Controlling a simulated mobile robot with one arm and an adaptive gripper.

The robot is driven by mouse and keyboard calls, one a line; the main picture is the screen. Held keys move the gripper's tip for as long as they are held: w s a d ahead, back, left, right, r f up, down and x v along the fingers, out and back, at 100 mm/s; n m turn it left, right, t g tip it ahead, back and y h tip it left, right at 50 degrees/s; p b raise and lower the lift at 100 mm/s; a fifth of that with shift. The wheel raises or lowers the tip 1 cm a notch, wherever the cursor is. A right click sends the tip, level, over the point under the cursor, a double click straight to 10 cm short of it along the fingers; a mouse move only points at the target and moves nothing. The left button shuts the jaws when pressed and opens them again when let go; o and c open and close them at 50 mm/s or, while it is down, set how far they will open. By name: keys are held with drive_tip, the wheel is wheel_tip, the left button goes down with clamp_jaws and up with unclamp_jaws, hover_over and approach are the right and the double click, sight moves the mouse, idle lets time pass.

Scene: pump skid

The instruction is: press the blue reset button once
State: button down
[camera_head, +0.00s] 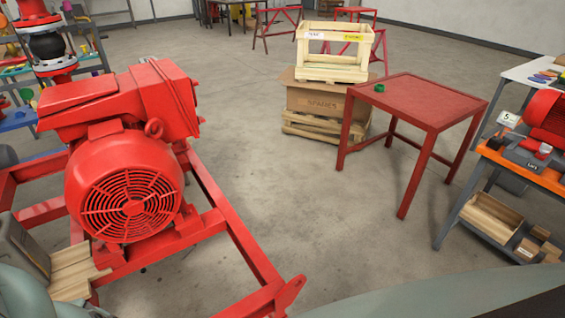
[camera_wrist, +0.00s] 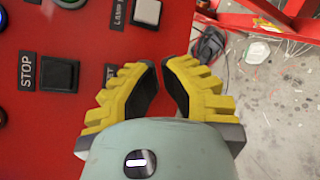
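In the wrist view a red panel (camera_wrist: 65,125) fills the left half. A label partly covered by my left finger (camera_wrist: 110,73) shows only its last letters, perhaps "SET"; any button beside it is hidden behind that finger. My gripper (camera_wrist: 160,68) has yellow ribbed fingers with black pads, a narrow empty gap between the tips. The tips are over the panel's right edge; contact cannot be told. The head view shows neither gripper nor panel.
A black button (camera_wrist: 59,74) sits beside a STOP label. A white button (camera_wrist: 147,11) sits beside a LAMP label. Right of the panel are concrete floor and a red frame (camera_wrist: 265,22). The head view shows a red motor (camera_head: 130,190), a red table (camera_head: 420,98) and open floor.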

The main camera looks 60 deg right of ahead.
drive_tip(key=shift+a, duration=0.15)
drive_tip(key=shift+a, duration=0.35)
drive_tip(key=shift+a, duration=0.4)
idle(0.8)
drive_tip(key=shift+d, duration=0.9)
drive_tip(key=shift+s+d+b, duration=0.1)
drive_tip(key=shift+d+b, duration=0.3)
drive_tip(key=shift+d, duration=2.1)
